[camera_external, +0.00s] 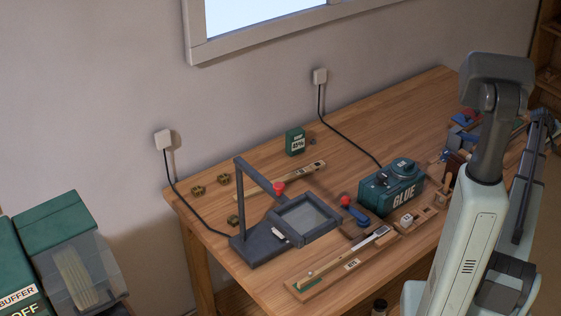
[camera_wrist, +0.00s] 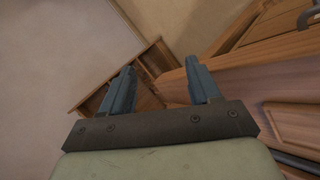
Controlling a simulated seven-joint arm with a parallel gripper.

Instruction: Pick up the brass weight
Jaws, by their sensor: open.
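Several small brass-coloured pieces lie on the left part of the wooden bench in the external view: one at the far left edge (camera_external: 198,190), one just behind it (camera_external: 224,179) and one beside the dark stand (camera_external: 234,220). They are too small to tell which, if any, is the brass weight. My gripper (camera_wrist: 160,66) shows in the wrist view with its two blue fingers apart and nothing between them. In the external view my arm stands at the right, and the fingers cannot be made out. No brass piece shows in the wrist view.
A dark framed stand (camera_external: 265,249) with a raised bar is close to the brass pieces. The bench's back (camera_external: 400,110) is mostly clear.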

